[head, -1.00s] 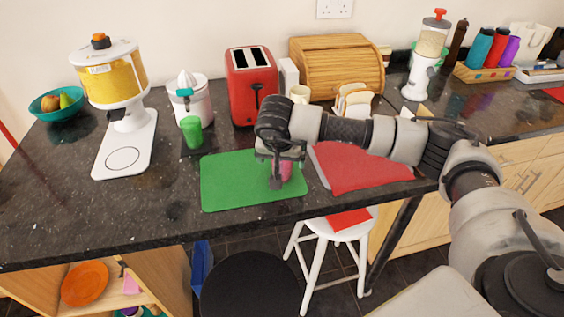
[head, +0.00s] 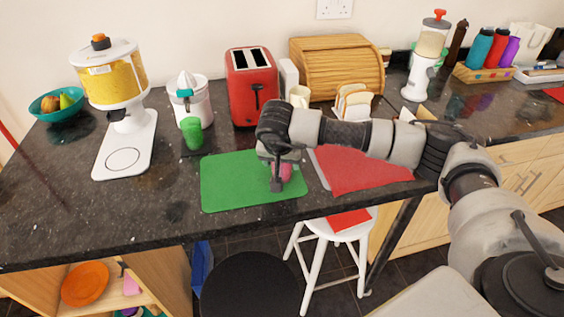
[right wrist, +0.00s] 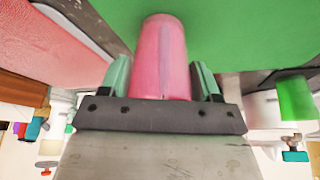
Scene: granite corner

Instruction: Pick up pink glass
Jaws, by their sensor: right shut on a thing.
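The pink glass (right wrist: 162,58) is between the two fingers of my right gripper (right wrist: 163,80) in the right wrist view, and the gripper is shut on it. In the head view the pink glass (head: 286,172) shows as a small pink patch at the right part of the green mat (head: 228,185), mostly hidden by my right gripper (head: 280,178). I cannot tell whether the glass touches the mat. My left gripper is not in view.
A green glass (head: 192,133) stands left of the mat, near a white juicer (head: 196,103). A red mat (head: 358,170) lies to the right. A red toaster (head: 252,88) and a bread box (head: 337,66) stand behind. The counter's front left is clear.

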